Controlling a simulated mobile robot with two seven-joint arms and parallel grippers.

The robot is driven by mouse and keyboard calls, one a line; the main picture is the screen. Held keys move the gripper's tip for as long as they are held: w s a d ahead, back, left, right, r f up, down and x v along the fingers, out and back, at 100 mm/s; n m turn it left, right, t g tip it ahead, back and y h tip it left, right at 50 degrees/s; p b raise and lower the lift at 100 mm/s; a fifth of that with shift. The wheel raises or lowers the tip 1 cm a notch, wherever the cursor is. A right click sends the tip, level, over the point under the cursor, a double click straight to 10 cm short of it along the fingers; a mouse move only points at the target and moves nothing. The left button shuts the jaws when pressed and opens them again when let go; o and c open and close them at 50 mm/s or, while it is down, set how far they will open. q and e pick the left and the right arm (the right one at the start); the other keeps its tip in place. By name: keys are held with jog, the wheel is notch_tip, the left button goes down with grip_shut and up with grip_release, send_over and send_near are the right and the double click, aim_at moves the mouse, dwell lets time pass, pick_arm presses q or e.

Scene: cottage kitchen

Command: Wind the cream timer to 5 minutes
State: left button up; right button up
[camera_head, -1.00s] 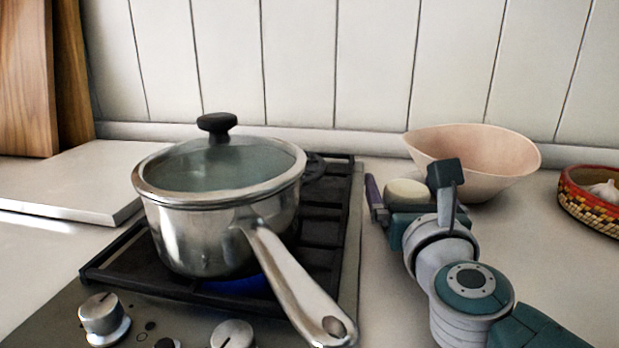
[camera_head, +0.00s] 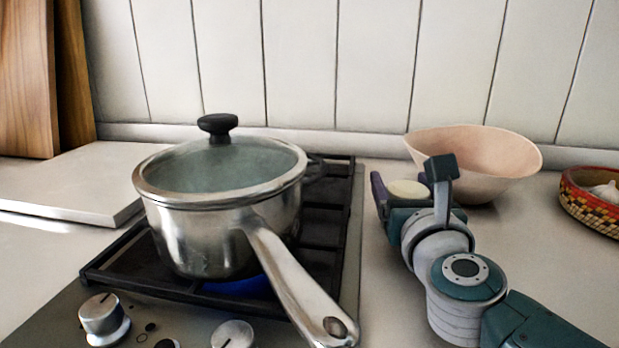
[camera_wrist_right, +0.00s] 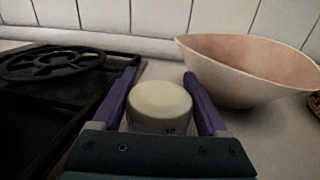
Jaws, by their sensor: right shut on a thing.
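The cream timer (camera_wrist_right: 160,104) is a small round drum standing on the counter to the right of the hob. It sits between the two purple fingers of my right gripper (camera_wrist_right: 160,92), which is shut on its sides. Some marks show low on its front in the right wrist view, too dark to read. In the head view the top of the timer (camera_head: 409,189) shows behind my right gripper (camera_head: 402,185), and its lower part is hidden. My left gripper is in neither view.
A steel pot (camera_head: 215,235) with a glass lid stands on the hob grate (camera_head: 325,225) over a blue flame, its handle pointing forward. A pink bowl (camera_head: 480,165) stands close behind the timer. A woven basket (camera_head: 590,205) with garlic is at the far right.

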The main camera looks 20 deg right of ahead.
jog(key=shift+c, duration=1.2)
jog(key=shift+f, duration=0.1)
jog(key=shift+d+m+g+h+b, duration=0.15)
jog(key=shift+m+g+h+b, duration=0.25)
jog(key=shift+m+h, duration=0.3)
jog(key=shift+s, duration=0.1)
jog(key=o, duration=1.3)
jog(key=v, duration=1)
